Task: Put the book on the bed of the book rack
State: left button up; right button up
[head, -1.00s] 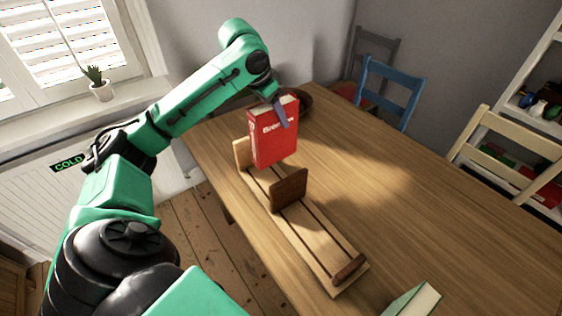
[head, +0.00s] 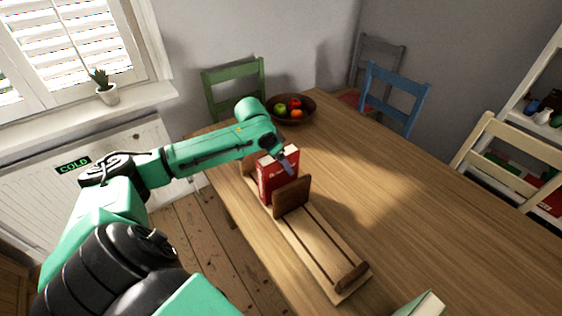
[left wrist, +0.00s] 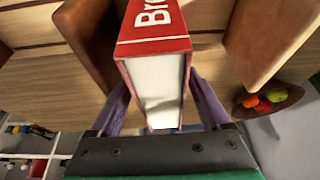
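My left gripper (head: 288,164) is at the book's top from above. In the left wrist view, the fingers of my left gripper (left wrist: 160,90) lie against both sides of the book (left wrist: 155,50), with wooden panels on either side. My right gripper is not in view.
A fruit bowl (head: 310,116) sits at the table's far end. A pale green book (head: 420,306) lies at the bottom edge of the head view. Green (head: 233,75), blue (head: 397,80) and cream (head: 490,125) chairs stand around the table.

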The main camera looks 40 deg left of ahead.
pick_arm(q)
jog(key=b+v, duration=0.2)
jog(key=v, duration=0.9)
jog(key=shift+s+r, duration=0.15)
jog(key=shift+r, duration=0.4)
